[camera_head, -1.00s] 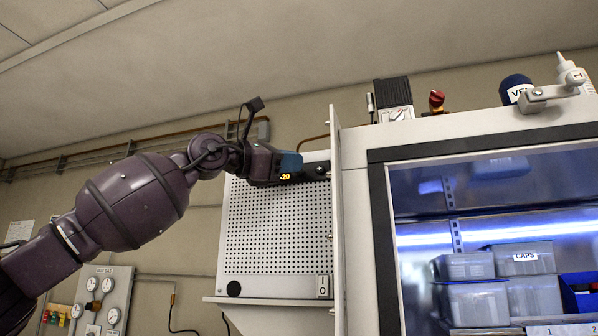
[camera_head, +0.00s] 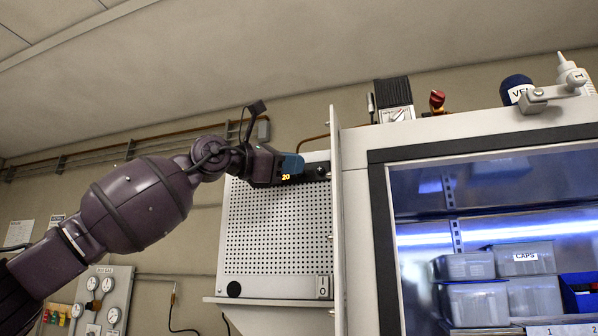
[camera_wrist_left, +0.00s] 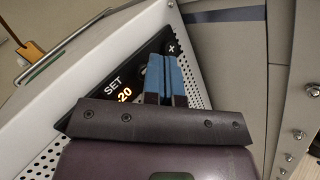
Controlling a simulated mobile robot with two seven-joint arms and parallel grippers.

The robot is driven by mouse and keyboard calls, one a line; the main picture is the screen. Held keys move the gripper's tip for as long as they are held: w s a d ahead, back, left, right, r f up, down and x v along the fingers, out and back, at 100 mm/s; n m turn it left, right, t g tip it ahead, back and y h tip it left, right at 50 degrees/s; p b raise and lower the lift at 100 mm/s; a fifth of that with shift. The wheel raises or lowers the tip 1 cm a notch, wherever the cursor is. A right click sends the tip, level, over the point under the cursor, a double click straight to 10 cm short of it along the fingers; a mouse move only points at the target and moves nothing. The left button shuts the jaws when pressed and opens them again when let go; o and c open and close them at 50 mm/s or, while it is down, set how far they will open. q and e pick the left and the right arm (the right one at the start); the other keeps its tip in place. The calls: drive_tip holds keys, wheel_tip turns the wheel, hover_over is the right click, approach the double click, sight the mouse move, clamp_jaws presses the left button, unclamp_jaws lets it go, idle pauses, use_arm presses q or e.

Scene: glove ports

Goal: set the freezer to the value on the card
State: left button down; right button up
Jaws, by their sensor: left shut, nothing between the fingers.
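The freezer (camera_head: 278,235) is a white box with a perforated front and a dark control strip along its top. In the left wrist view the strip carries the word SET, the lit digits 20 (camera_wrist_left: 125,95) and a plus mark (camera_wrist_left: 172,48). My left gripper (camera_head: 300,164) has blue fingertips, shut and empty, right at the strip. They hide part of it between the digits and the plus mark; I cannot tell whether they touch. I see no card that I can identify. My right gripper is out of view.
A pale upright panel (camera_head: 338,225) stands just right of the freezer, beside the glove box (camera_head: 376,230) with its lit interior. The freezer rests on a shelf (camera_head: 270,301). A gauge panel (camera_head: 103,300) hangs on the wall at lower left.

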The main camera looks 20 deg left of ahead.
use_arm(q)
drive_tip(key=shift+w, duration=0.45)
idle(0.6)
drive_tip(key=shift+s, duration=0.1)
drive_tip(key=shift+s+b, duration=0.75)
drive_tip(key=s+b, duration=0.3)
drive_tip(key=s, duration=0.2)
drive_tip(key=shift+a, duration=0.1)
idle(0.4)
idle(0.9)
